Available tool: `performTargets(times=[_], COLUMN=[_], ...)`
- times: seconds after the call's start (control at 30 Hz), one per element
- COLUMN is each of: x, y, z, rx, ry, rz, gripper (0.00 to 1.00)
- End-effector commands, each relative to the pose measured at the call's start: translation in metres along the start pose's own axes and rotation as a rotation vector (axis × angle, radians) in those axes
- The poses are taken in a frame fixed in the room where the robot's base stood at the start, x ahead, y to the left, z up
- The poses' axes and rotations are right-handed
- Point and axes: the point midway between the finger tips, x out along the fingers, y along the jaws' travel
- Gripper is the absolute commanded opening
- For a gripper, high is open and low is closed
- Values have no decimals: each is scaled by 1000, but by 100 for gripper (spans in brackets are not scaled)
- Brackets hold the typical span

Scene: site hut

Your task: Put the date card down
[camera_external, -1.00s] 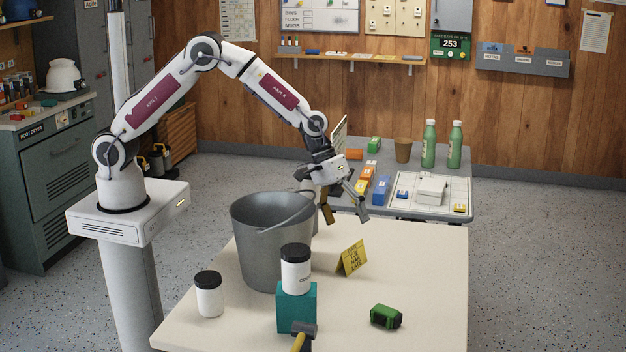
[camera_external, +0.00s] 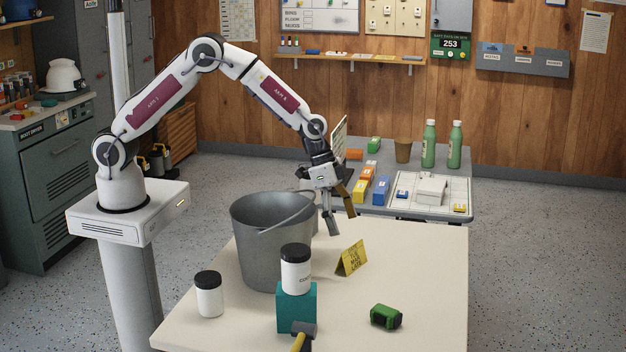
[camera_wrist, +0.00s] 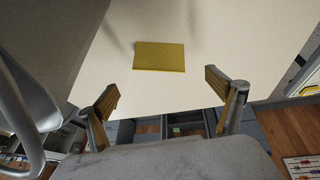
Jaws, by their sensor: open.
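The date card (camera_external: 351,258) is a folded yellow card with dark printing. It stands like a tent on the cream table (camera_external: 420,270), right of the grey bucket. In the wrist view the card (camera_wrist: 160,56) shows as a plain yellow rectangle, ahead of and between the fingers. My gripper (camera_external: 338,222) is open and empty, above the table's far edge, behind and above the card and apart from it. In the wrist view my gripper's two fingers (camera_wrist: 168,100) are spread wide with nothing between them.
The grey bucket (camera_external: 262,250) with its raised handle stands close left of the card. A white jar (camera_external: 296,272) sits on a teal block (camera_external: 296,308) in front. Another jar (camera_external: 208,296), a hammer (camera_external: 302,335) and a green object (camera_external: 386,316) are nearby. The table's right side is clear.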

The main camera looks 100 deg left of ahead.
Motion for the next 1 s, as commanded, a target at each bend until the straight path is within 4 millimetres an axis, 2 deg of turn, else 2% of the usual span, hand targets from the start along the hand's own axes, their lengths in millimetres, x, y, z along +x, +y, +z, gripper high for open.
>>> performTargets(times=[0.33,0.8,1.0], x=[2,2,11], y=[-1,-1,-1], z=[3,4,4], rx=[244,274,273], ry=[-6,-7,-7], rz=[3,4,4], gripper=[92,92,92])
